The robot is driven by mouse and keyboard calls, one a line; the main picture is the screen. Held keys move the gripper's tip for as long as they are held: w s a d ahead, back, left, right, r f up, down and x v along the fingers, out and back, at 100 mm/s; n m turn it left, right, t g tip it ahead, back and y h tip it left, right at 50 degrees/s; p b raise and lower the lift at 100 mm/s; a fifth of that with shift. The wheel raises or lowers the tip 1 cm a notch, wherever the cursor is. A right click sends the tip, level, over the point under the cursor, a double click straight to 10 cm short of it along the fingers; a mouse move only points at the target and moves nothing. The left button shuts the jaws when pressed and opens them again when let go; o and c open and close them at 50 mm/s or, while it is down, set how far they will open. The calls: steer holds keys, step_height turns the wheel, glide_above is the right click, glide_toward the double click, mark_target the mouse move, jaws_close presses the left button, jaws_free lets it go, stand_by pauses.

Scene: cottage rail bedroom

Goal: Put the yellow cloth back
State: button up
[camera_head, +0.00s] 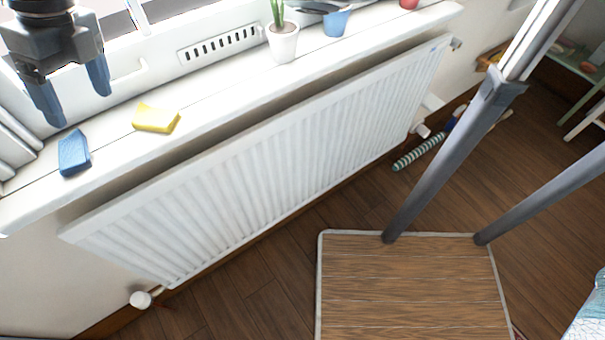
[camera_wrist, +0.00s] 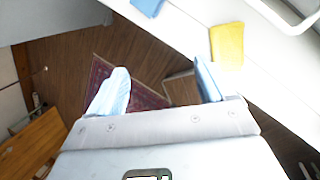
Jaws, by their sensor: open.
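The yellow cloth (camera_head: 156,118) lies folded on the white windowsill (camera_head: 218,88), close to its front edge. It also shows in the wrist view, upper right (camera_wrist: 227,43). My gripper (camera_head: 76,105) is at the upper left of the head view, above the left part of the sill. Its two blue fingers are apart with nothing between them. In the wrist view my gripper (camera_wrist: 160,75) has the yellow cloth beyond its right finger, apart from it. A blue cloth or sponge (camera_head: 73,152) lies on the sill left of the yellow cloth.
A potted plant (camera_head: 283,42), a blue cup (camera_head: 336,22) and a red object (camera_head: 408,3) stand further right along the sill. A white radiator (camera_head: 270,150) hangs below. The window frame is behind. The sill between yellow cloth and plant is clear.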

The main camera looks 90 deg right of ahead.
steer(key=w+a+r+m+t+y, duration=0.2)
steer(key=a+m+t, duration=0.2)
steer(key=a+m, duration=0.3)
steer(key=w+a+r+m+t+y, duration=0.1)
steer(key=w+a+m+t+y, duration=0.25)
steer(key=a, duration=0.55)
steer(key=a+r+m+t+y, duration=0.2)
steer(key=a+m+t, duration=0.3)
steer(key=a+m, duration=0.25)
steer(key=s+d+f+m+h, duration=0.2)
steer(key=s+f+m+h, duration=0.2)
steer(key=s+f+m, duration=0.45)
steer(key=s+d+f+m+h, duration=0.1)
steer(key=s+f+m+h, duration=0.45)
steer(key=s, duration=0.65)
steer(key=s+d, duration=0.4)
steer(key=s, duration=0.5)
steer(key=s+d+m, duration=0.1)
steer(key=s+d, duration=0.2)
steer(key=s, duration=0.6)
steer(key=shift+s+d+r, duration=0.2)
steer(key=shift+s+d, duration=0.05)
steer(key=shift+d, duration=0.15)
